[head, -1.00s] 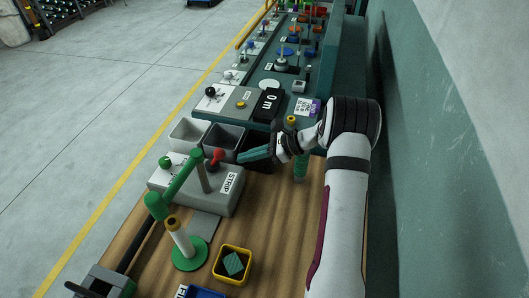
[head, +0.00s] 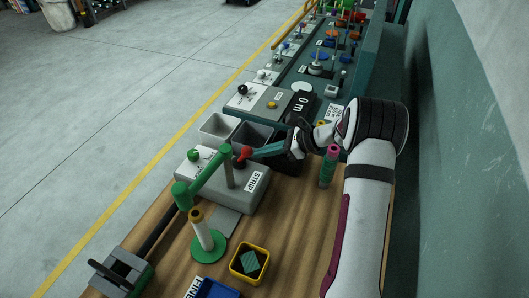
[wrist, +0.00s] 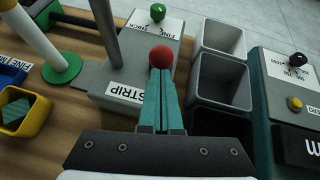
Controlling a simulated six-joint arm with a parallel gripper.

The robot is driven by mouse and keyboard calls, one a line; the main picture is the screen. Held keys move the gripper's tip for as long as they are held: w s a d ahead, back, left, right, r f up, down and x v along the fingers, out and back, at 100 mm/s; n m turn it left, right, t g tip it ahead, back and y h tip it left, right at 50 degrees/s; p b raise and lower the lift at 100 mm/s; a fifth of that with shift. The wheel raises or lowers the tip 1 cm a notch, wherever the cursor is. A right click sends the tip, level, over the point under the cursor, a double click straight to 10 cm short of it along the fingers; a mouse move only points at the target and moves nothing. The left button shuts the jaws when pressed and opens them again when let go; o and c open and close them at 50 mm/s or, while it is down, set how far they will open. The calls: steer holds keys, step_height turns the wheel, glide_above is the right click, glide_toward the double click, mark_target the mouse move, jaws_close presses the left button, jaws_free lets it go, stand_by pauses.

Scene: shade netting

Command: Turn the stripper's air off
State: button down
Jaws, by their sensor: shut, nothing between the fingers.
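The stripper is a grey box (head: 213,190) with a STRIP label, on the wooden bench. The fingers hide the knob's lever there.
Grey bins (wrist: 221,82) stand beside the stripper. A green arm on a grey post (head: 227,165) rises close to the knob. A pink and green spool (head: 328,166) stands near my arm. A yellow tray (head: 249,263) holds a green piece. A white and yellow post (head: 201,232) stands on a green base.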

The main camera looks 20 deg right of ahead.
steer(key=shift+w+r, duration=0.1)
steer(key=shift+r, duration=0.05)
steer(key=shift+w+a+r+g+h, duration=0.65)
steer(key=shift+a+r+g+h, duration=0.15)
steer(key=shift+g+h, duration=0.25)
steer(key=shift+w+a+r+g+h, duration=0.5)
steer(key=shift+w+a+g+h, duration=0.3)
steer(key=shift+h, duration=0.25)
steer(key=shift+m+g+h, duration=0.3)
steer(key=shift+g+h, duration=0.5)
steer(key=shift+g, duration=0.15)
steer(key=shift+w+a+r, duration=0.2)
steer(key=shift+w+a, duration=1.2)
steer(key=shift+w, duration=0.05)
